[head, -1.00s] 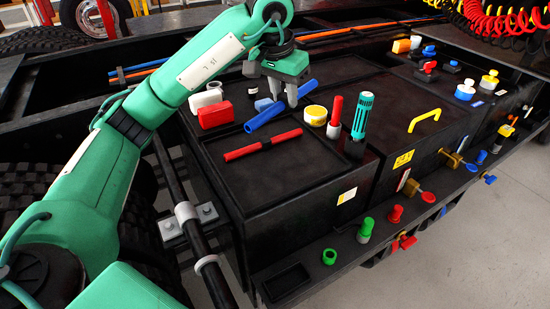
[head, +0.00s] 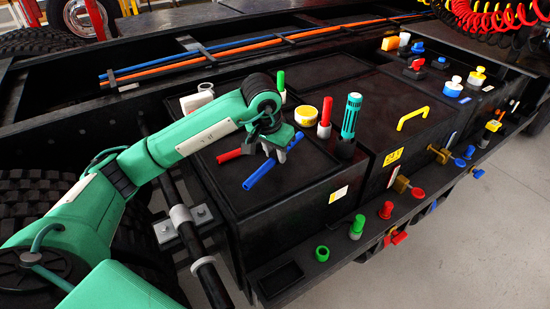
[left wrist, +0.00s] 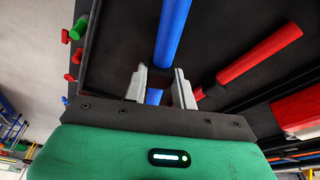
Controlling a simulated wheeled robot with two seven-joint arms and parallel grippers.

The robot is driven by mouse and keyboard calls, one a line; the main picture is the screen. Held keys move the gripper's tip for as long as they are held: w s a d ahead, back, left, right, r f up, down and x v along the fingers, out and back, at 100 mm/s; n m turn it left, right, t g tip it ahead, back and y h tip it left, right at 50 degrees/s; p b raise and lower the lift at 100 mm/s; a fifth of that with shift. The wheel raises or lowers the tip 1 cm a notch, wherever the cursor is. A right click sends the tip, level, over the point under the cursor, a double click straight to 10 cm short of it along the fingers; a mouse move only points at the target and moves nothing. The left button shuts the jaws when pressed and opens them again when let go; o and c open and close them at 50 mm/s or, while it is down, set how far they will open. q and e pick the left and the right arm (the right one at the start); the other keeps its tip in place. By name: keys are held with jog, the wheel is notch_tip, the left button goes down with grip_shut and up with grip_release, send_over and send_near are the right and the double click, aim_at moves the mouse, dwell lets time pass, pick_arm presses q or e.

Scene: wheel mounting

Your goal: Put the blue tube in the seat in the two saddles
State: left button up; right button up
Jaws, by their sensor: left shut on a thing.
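The blue tube (head: 259,174) is a straight, slim tube, held over the front part of the black box lid. In the left wrist view the blue tube (left wrist: 171,38) runs between the two grey fingers (left wrist: 160,88). I cannot tell how far it is above the lid. I cannot clearly make out the two saddles. My right gripper is not in view.
A red tube (head: 229,156) lies left of the blue tube, partly behind my arm. A yellow-labelled roll (head: 306,115), a red marker (head: 325,117) and a teal-handled tool (head: 350,122) stand behind. Grey clamps (head: 182,217) hold a black pipe at the left. The lid's front right is clear.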

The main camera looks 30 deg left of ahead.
pick_arm(q)
jog(key=shift+f, duration=1.35)
jog(key=shift+f, duration=0.15)
jog(key=o, duration=1)
